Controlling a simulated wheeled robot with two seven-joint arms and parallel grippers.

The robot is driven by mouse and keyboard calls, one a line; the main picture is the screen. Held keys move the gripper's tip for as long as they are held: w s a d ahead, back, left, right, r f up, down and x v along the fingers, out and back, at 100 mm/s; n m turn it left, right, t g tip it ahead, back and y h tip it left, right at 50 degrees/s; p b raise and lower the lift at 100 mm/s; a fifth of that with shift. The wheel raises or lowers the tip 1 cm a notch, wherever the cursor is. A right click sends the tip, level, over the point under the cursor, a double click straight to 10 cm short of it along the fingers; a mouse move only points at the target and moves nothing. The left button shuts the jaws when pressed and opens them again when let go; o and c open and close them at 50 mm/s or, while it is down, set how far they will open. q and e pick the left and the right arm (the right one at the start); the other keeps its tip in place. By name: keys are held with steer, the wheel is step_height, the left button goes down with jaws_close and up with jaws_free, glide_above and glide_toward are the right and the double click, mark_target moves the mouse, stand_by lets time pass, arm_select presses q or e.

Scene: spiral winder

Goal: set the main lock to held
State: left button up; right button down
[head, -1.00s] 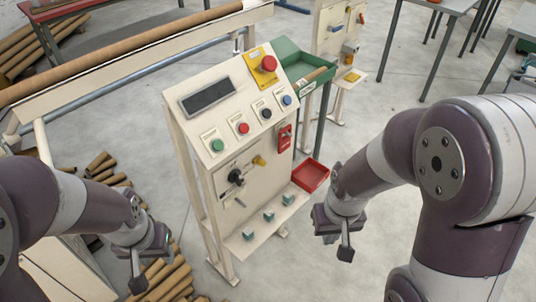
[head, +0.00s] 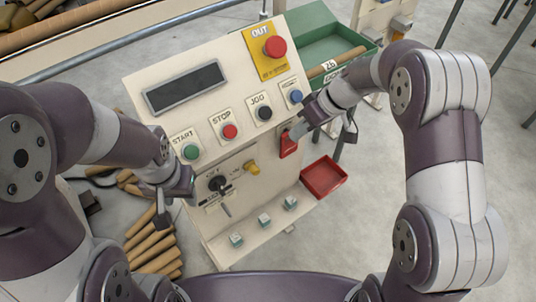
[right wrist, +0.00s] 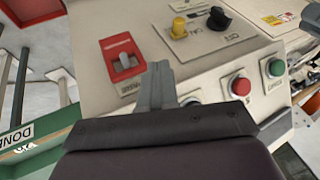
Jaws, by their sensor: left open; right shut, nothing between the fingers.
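The machine's cream control panel (head: 215,120) carries a red plate with a small grey lever (right wrist: 124,62) on its lower right; this plate also shows in the head view (head: 288,147). A black rotary switch (head: 217,184) and a yellow knob (head: 252,167) sit to its left in the head view. No readable label tells me which is the main lock. My right gripper (head: 298,131) is shut and empty, close to the red plate and partly covering it. In the right wrist view its fingers (right wrist: 159,84) show beside the plate, apparently apart from the lever. My left gripper (head: 166,208) is open, left of the panel.
Cardboard tubes (head: 155,245) lie on the floor at left.

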glide_toward(252, 169)
steer(key=w+d+f, duration=0.2)
steer(key=w+f, duration=0.2)
steer(key=f, duration=0.1)
arm_select(q)
steer(key=shift+w+d+r+p, duration=0.15)
steer(key=shift+w+r+p, duration=0.2)
steer(key=shift+p, duration=0.1)
arm_select(e)
steer(key=s+a, duration=0.1)
steer(key=s+a+f, duration=0.1)
steer(key=a, duration=0.1)
steer(key=shift+a, duration=0.15)
arm_select(q)
steer(key=shift+s, duration=0.1)
step_height(252, 169, down, 4)
steer(key=b, duration=0.4)
arm_select(e)
steer(key=s+a, duration=0.1)
steer(key=a, duration=0.1)
steer(key=s+a, duration=0.2)
steer(key=shift+s, duration=0.1)
